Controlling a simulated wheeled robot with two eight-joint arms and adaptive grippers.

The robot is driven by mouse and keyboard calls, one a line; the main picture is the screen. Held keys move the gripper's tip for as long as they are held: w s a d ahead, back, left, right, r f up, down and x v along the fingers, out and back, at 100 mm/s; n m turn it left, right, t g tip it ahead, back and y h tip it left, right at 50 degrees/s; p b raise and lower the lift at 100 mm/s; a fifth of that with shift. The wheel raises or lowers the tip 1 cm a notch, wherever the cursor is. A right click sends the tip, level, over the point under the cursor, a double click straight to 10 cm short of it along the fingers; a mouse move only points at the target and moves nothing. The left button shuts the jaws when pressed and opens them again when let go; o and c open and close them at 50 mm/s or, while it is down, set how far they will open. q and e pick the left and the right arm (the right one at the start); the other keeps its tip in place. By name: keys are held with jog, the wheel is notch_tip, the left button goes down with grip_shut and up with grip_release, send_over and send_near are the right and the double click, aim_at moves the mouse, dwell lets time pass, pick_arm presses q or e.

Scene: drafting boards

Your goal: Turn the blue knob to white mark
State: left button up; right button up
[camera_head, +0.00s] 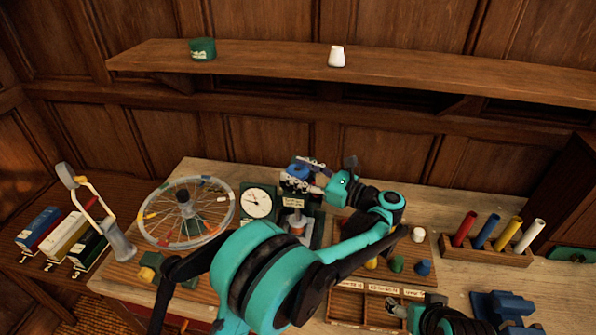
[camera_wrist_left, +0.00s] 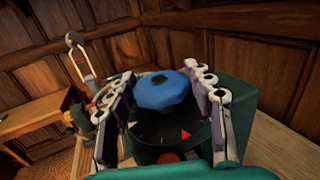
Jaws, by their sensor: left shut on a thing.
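The blue knob (camera_wrist_left: 165,92) sits on a dark round dial (camera_wrist_left: 150,127) with a red triangle and small pale ticks on its face. Which tick is the white mark I cannot tell, and the knob's pointer is not clear. In the head view the knob (camera_head: 299,171) is at the top of a dark post-like device, partly hidden by my fingers. My left gripper (camera_head: 301,177) is shut on the knob, one finger on each side, as the left wrist view (camera_wrist_left: 160,105) also shows. My right gripper (camera_head: 396,312) is partly in view at the bottom; its fingers are unclear.
A white gauge (camera_head: 257,203) and a spoked wheel (camera_head: 186,211) stand left of the device. Right of it are colored pegs on a board (camera_head: 423,279) and a rack of colored cylinders (camera_head: 484,253). A shelf (camera_head: 270,61) with a green tin and a white cup runs above.

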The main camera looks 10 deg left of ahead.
aim_at(297, 169)
pick_arm(q)
jog(key=shift+w+r+n+g+y, duration=0.1)
jog(key=shift+n+g+y, duration=0.5)
jog(key=shift+n+g, duration=1.05)
jog(key=shift+g, duration=0.65)
jog(key=o, duration=1.2)
jog(key=shift+a, duration=0.15)
notch_tip(297, 169, up, 10)
jog(key=shift+f, duration=0.1)
